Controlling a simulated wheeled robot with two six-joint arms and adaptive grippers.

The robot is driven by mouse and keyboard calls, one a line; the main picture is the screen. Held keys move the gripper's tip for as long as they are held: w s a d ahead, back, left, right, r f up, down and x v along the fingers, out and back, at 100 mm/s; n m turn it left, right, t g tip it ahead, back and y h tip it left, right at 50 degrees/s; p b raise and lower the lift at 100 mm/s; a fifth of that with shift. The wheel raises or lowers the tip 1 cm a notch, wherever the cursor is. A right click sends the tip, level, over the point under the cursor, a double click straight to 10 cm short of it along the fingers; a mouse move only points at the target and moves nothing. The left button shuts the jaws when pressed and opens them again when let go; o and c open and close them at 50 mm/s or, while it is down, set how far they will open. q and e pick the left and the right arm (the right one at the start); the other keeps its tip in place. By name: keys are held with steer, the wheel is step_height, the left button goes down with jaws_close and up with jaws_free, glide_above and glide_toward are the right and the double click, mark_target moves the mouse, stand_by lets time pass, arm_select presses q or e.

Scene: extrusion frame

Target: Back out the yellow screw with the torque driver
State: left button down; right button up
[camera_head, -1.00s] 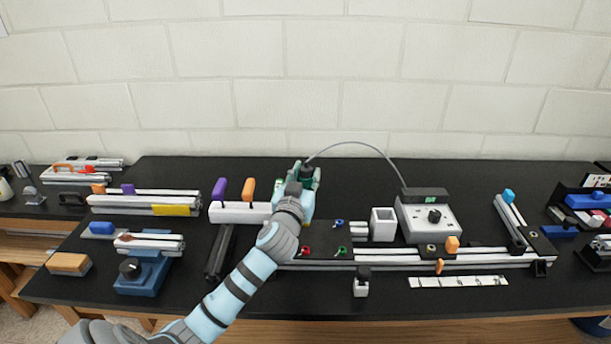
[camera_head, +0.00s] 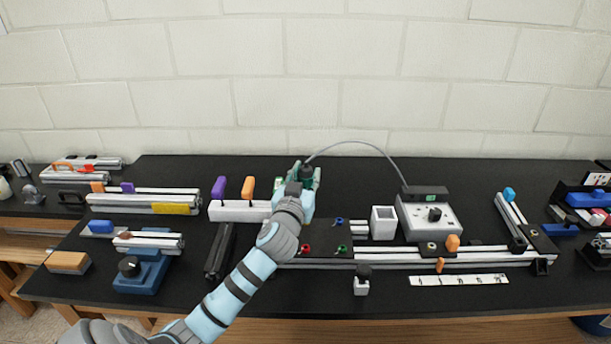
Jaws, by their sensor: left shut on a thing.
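My left gripper (camera_head: 305,184) is shut on the torque driver (camera_head: 307,172), whose dark top shows between the fingers with a grey cable leaving it. Gripper and driver are above the back left part of a dark plate (camera_head: 322,241). A red screw (camera_head: 306,248), a blue screw (camera_head: 339,221) and a green screw (camera_head: 341,249) show on this plate. The yellow screw is not visible; my gripper and arm cover the plate's back left part. The driver's tip is hidden, so contact cannot be told. My right gripper is not in view.
The cable arcs to a grey control box (camera_head: 428,216) at the right. A white square cup (camera_head: 383,222) stands between. A white holder (camera_head: 240,210) with purple and orange handles is left of my gripper. A long aluminium rail (camera_head: 450,258) runs along the front.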

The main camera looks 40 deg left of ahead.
arm_select(q)
steer(key=shift+s+d+f+b, duration=0.1)
steer(key=shift+s+f+b, duration=0.05)
steer(key=shift+f+b, duration=0.3)
stand_by(0.6)
steer(key=shift+s, duration=0.1)
stand_by(0.6)
steer(key=shift+r+p, duration=0.15)
steer(key=shift+p, duration=0.15)
